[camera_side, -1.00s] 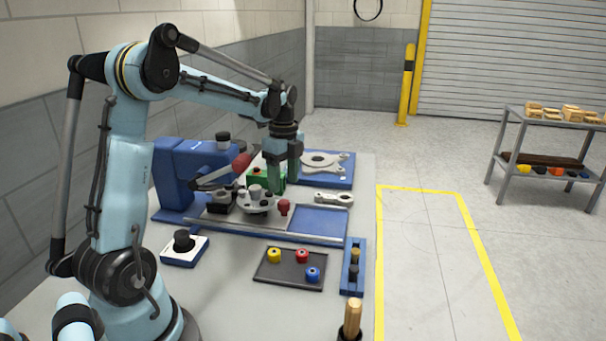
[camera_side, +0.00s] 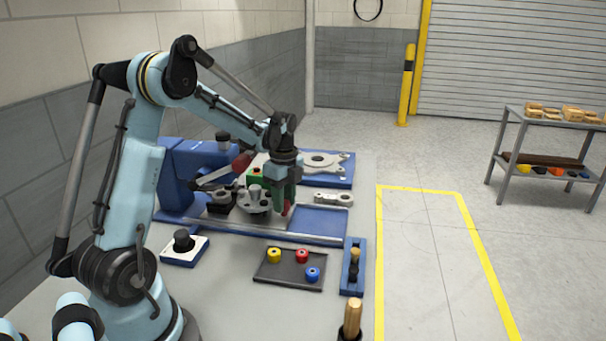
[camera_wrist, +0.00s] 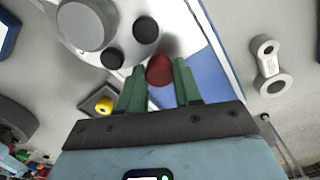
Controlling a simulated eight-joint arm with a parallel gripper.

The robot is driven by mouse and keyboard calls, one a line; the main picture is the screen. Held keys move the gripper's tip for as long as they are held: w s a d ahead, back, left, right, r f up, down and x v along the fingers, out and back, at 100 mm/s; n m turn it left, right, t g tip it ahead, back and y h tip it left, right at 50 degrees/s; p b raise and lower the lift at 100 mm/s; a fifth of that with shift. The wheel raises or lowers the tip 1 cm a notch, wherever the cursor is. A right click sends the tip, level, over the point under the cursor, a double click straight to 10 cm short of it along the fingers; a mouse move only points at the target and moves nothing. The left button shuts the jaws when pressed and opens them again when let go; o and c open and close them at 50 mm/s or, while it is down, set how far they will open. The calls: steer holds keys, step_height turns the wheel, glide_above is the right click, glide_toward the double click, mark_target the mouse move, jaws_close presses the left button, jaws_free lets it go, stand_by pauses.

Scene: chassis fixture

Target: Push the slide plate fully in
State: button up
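The grey slide plate (camera_side: 272,222) lies in a blue base (camera_side: 322,220) in the side view, with bare blue channel to its right. The plate carries a round metal fixture (camera_side: 253,201), which also shows in the wrist view (camera_wrist: 85,25). A red knob (camera_wrist: 160,70) stands at the plate's right end. My gripper (camera_wrist: 159,67) points down at this knob, its green fingers parted on either side of it. Narrow gaps seem to show between knob and fingers, so contact is unclear. In the side view my gripper (camera_side: 284,205) partly hides the knob.
A dark tray (camera_side: 288,284) with yellow, red and blue pieces lies in front. A blue holder (camera_side: 353,281) stands to its right. A blue machine with a red-handled lever (camera_side: 242,160) stands close behind-left. A metal link (camera_side: 333,198) lies right of the gripper.

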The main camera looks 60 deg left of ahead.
mark_target(268, 199)
jaws_close()
steer(key=shift+s+a, duration=1.4)
steer(key=shift+a, duration=0.05)
steer(key=o, duration=0.5)
jaws_free()
steer(key=shift+o, duration=0.2)
step_height(268, 199, up, 12)
steer(key=shift+w, duration=0.25)
steer(key=shift+d, duration=0.2)
steer(key=s+d+f+n+t, duration=0.1)
steer(key=s+d+n+t, duration=0.2)
steer(key=d+n, duration=0.4)
steer(key=s+d+f+n+t, duration=0.1)
steer(key=s+d+n+t, duration=0.2)
steer(key=d+n, duration=0.4)
steer(key=d+t, duration=0.1)
steer(key=d, duration=0.8)
steer(key=shift+d+f+t, duration=0.25)
steer(key=shift+f+t, duration=0.05)
